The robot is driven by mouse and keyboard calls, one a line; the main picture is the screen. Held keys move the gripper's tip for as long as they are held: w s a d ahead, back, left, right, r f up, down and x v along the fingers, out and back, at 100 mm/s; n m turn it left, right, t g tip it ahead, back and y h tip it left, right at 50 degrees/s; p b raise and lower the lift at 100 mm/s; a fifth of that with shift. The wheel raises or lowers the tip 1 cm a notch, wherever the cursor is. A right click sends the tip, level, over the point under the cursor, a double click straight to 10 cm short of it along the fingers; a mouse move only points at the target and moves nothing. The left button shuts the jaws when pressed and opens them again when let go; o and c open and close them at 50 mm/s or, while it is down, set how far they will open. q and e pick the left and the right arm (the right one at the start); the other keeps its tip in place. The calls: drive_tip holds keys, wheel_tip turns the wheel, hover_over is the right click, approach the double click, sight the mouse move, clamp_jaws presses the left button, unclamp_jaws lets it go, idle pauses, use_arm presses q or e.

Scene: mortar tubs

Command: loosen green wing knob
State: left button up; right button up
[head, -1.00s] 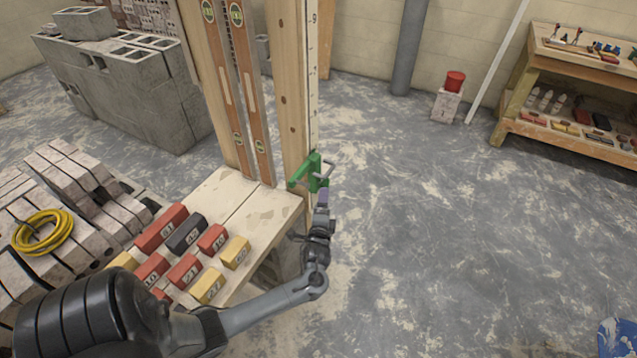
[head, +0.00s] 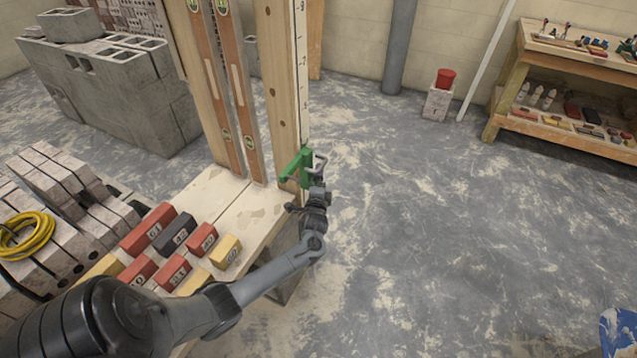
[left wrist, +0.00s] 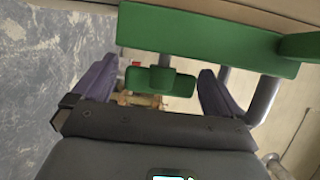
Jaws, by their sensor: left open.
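The green bracket (head: 305,170) is clamped on the wooden upright post with the number scale. In the left wrist view its green plate (left wrist: 205,38) crosses the top. The green wing knob (left wrist: 160,82) hangs below that plate, with two flat wings to the sides of a central hub. My left gripper (left wrist: 158,76) is open, with one purple-grey finger on each side of the knob and gaps to both wings. In the head view the left gripper (head: 318,190) is just below and right of the bracket, and the knob cannot be made out. My right gripper is out of view.
A wooden bench (head: 215,190) below the post holds numbered red, black and yellow blocks (head: 148,228). Two levels (head: 230,75) stand beside the post. Grey blocks are stacked at the left. The floor (head: 430,230) to the right is clear.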

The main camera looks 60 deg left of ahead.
use_arm(q)
drive_tip(key=shift+c, duration=0.2)
drive_tip(key=c, duration=0.9)
drive_tip(key=shift+f+b, duration=0.15)
drive_tip(key=shift+b, duration=0.2)
drive_tip(key=shift+t+y, duration=0.3)
drive_tip(key=shift+y, duration=0.2)
drive_tip(key=shift+r, duration=0.2)
drive_tip(key=o, duration=0.9)
drive_tip(key=shift+o, duration=0.2)
